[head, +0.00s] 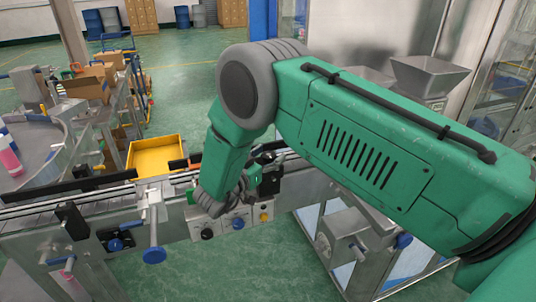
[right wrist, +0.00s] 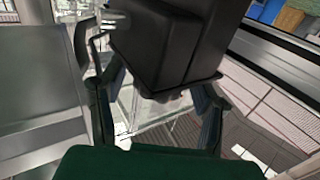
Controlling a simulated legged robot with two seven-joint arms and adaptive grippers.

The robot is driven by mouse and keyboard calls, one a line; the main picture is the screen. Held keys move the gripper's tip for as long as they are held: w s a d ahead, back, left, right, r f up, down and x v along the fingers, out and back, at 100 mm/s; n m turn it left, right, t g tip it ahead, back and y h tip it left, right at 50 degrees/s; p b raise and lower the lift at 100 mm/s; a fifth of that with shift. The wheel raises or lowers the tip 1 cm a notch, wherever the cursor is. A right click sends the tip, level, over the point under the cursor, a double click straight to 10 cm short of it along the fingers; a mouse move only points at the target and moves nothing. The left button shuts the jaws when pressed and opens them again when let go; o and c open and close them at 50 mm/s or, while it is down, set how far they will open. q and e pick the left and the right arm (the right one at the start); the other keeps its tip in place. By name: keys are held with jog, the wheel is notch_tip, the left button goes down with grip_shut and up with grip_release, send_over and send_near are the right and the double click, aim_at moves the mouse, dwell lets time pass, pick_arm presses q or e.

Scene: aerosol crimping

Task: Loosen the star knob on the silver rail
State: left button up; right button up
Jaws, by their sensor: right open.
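My right arm comes in from the right in the head view and bends down to the conveyor. Its gripper (head: 262,170) is small and partly hidden behind my green forearm. In the right wrist view the right gripper (right wrist: 155,88) is open, with a dark finger on each side. A black block (right wrist: 165,40) fills the space ahead of and between the fingers; contact cannot be told. The silver rail (head: 95,204) runs along the conveyor's front. Blue knobs, one on a long stem (head: 154,256) and one on a black bracket (head: 115,244), show below it. Which one is the star knob is unclear.
A control panel (head: 222,222) with several coloured knobs sits below my wrist. A yellow bin (head: 155,156) stands behind the conveyor. A round table (head: 30,150) with a pink bottle (head: 8,158) is at left. A steel machine (head: 350,245) stands at right. Green floor is open behind.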

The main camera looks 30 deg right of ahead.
jog(key=c, duration=1.2)
jog(key=shift+c, duration=0.2)
jog(key=shift+n+t, duration=0.3)
jog(key=shift+t, duration=0.1)
jog(key=n+t+y+p, duration=0.1)
jog(key=n+t+y, duration=0.1)
jog(key=shift+t, duration=0.4)
jog(key=n+t+y, duration=0.3)
jog(key=t, duration=0.1)
jog(key=shift+n, duration=0.3)
jog(key=n+t+y, duration=0.1)
jog(key=y, duration=0.1)
jog(key=n+t+y, duration=0.1)
jog(key=n+y, duration=0.1)
jog(key=y, duration=0.1)
jog(key=shift+t, duration=0.4)
jog(key=shift+n+t+y+b, duration=0.5)
jog(key=shift+n+y, duration=0.7)
jog(key=shift+y, duration=0.4)
jog(key=shift+r+y, duration=0.1)
jog(key=shift+y, duration=0.2)
